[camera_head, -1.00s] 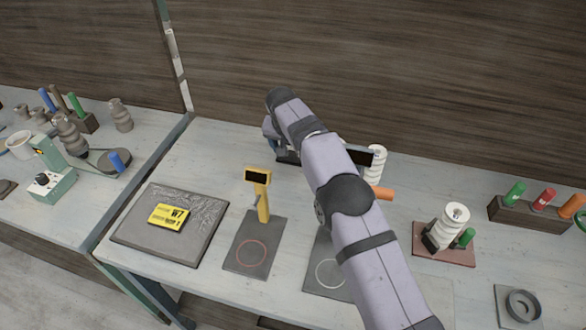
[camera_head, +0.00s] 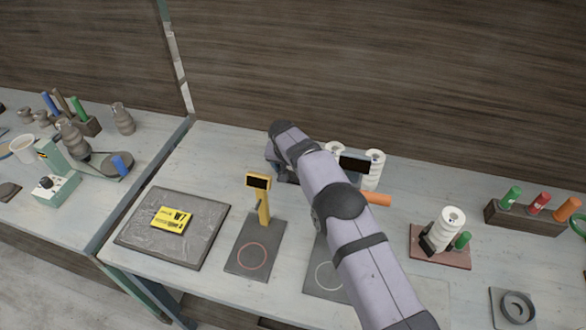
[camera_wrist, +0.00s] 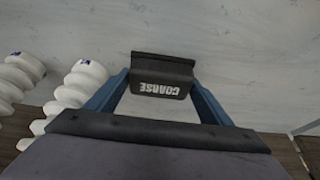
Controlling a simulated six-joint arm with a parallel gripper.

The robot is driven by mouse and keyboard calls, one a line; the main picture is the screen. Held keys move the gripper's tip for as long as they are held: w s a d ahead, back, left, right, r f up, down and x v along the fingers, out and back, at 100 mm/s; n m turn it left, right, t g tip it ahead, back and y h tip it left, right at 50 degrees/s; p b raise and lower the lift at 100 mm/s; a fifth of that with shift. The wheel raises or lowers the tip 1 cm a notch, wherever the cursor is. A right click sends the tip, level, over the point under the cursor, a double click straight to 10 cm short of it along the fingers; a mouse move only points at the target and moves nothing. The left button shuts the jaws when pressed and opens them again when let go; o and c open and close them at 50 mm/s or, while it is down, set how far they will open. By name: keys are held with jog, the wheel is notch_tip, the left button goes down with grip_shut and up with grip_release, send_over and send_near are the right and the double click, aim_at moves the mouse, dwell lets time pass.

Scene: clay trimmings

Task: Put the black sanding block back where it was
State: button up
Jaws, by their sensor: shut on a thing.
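The black sanding block (camera_wrist: 164,66), marked COARSE, is held between the blue fingers of my gripper (camera_wrist: 160,88) in the wrist view. Its lettering appears upside down there. The pale tabletop shows behind the block; I cannot tell whether the block touches it. In the head view my gripper (camera_head: 287,172) is at the back of the bench, left of the white ribbed pieces and largely hidden by my arm. I cannot make out the block for certain in that view.
White ribbed pieces (camera_head: 374,168) stand close right of my gripper, near a dark display (camera_head: 355,164) and an orange handle (camera_head: 377,199). A yellow display stand (camera_head: 262,200) is front left. A red board (camera_head: 438,255) holds another ribbed piece at right.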

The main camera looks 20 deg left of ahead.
jog(key=shift+f, duration=0.2)
jog(key=o, duration=1)
jog(key=shift+r, duration=0.3)
jog(key=shift+s+r, duration=0.1)
jog(key=shift+r, duration=0.2)
jog(key=b+v, duration=0.3)
jog(key=v, duration=0.8)
jog(key=shift+s+r, duration=0.1)
